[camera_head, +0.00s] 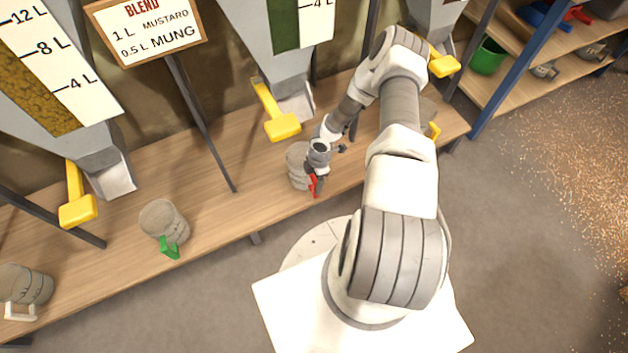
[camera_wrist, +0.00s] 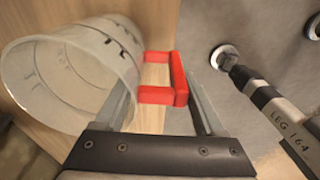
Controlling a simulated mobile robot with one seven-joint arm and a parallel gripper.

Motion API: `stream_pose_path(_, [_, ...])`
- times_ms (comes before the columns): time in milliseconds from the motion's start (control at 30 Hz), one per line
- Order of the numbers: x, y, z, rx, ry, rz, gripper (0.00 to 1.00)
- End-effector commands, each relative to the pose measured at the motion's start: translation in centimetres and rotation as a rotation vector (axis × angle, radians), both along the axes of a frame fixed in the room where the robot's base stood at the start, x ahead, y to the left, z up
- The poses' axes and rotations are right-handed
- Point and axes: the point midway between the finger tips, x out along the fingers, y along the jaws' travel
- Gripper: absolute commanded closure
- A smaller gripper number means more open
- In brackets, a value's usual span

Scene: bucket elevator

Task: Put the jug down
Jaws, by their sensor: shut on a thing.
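My gripper (camera_head: 316,172) is shut on the red handle. In the wrist view the jug (camera_wrist: 75,75) is at the left, with its open mouth toward the camera and marks on its wall. The red handle (camera_wrist: 180,80) lies between the two fingers of my gripper (camera_wrist: 158,92). I cannot tell whether the jug's base touches the wooden bench (camera_head: 215,195).
A green-handled jug (camera_head: 163,220) and a white-handled jug (camera_head: 27,285) stand to the left on the bench. Hopper spouts with yellow levers (camera_head: 280,122) hang above. A dark post (camera_head: 205,130) carries a blend sign (camera_head: 150,30). Bench between the green-handled and red-handled jugs is mostly clear.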

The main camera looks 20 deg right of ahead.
Motion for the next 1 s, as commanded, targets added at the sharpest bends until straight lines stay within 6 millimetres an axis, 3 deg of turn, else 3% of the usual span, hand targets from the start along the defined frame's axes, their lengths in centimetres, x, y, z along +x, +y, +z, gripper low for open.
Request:
stream_pose_path(167, [0.0, 0.0, -0.4, 0.000, 0.000, 0.001, 1.00])
stream_pose_path(200, [0.0, 0.0, -0.2, 0.000, 0.000, 0.000, 0.21])
stream_pose_path(300, [0.0, 0.0, -0.2, 0.000, 0.000, 0.000, 0.03])
stream_pose_path(667, [0.0, 0.0, 0.2, 0.001, 0.000, 0.000, 0.00])
stream_pose_path(1000, [0.1, -0.8, 7.1, -0.001, -0.002, 0.000, 0.00])
